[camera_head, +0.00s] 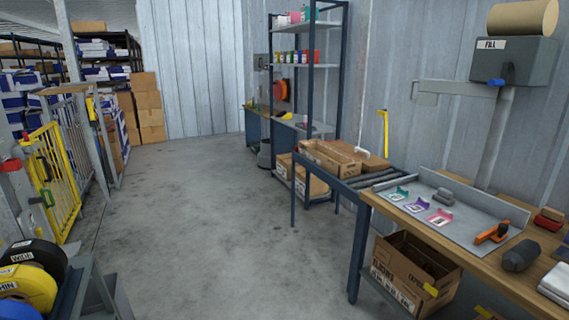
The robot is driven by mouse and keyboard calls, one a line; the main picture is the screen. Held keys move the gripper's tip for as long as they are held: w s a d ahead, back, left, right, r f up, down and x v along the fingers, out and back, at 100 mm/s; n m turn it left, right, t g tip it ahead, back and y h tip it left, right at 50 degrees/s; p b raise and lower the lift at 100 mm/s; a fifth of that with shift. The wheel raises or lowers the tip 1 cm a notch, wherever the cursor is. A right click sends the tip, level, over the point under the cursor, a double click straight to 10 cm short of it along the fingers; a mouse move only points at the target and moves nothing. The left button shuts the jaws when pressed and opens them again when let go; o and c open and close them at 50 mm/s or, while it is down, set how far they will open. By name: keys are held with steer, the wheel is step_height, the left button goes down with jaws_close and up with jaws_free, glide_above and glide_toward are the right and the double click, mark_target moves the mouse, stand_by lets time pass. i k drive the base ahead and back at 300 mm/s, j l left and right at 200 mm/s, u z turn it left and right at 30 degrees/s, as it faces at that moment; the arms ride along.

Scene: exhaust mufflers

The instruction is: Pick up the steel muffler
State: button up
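I cannot tell for certain which thing is the steel muffler. A small grey rounded object (444,196) lies on the grey tray (463,231) on the workbench at the right. A dark grey cylinder-like object (520,256) lies on the wooden bench top, right of the tray's front part. Both are small in the head view, and their material is not clear. My gripper is not in view.
The workbench (497,280) also holds several coloured pieces, an orange-and-black tool (492,233) and white cloths (557,280). An open cardboard box (412,270) stands beneath. Tape rolls (28,285) are at lower left. The concrete floor (210,220) is clear.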

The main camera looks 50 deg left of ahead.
mark_target(517, 258)
steer(key=j+u, duration=0.25)
steer(key=i+j+u, duration=0.15)
steer(key=j+u, duration=0.15)
steer(key=i+j+u, duration=0.1)
steer(key=j+u, duration=0.15)
steer(key=i+j+u, duration=0.1)
steer(key=i+j, duration=0.15)
steer(key=j, duration=0.25)
steer(key=i+j, duration=0.3)
steer(key=j, duration=0.15)
steer(key=i+j+u, duration=0.15)
steer(key=j, duration=0.35)
steer(key=i+j+u, duration=0.1)
steer(key=i+j, duration=0.3)
steer(key=i+j+z, duration=0.1)
steer(key=l+z, duration=0.25)
steer(key=z, duration=0.2)
steer(key=l+z, duration=0.2)
steer(key=z, duration=0.25)
steer(key=i, duration=0.05)
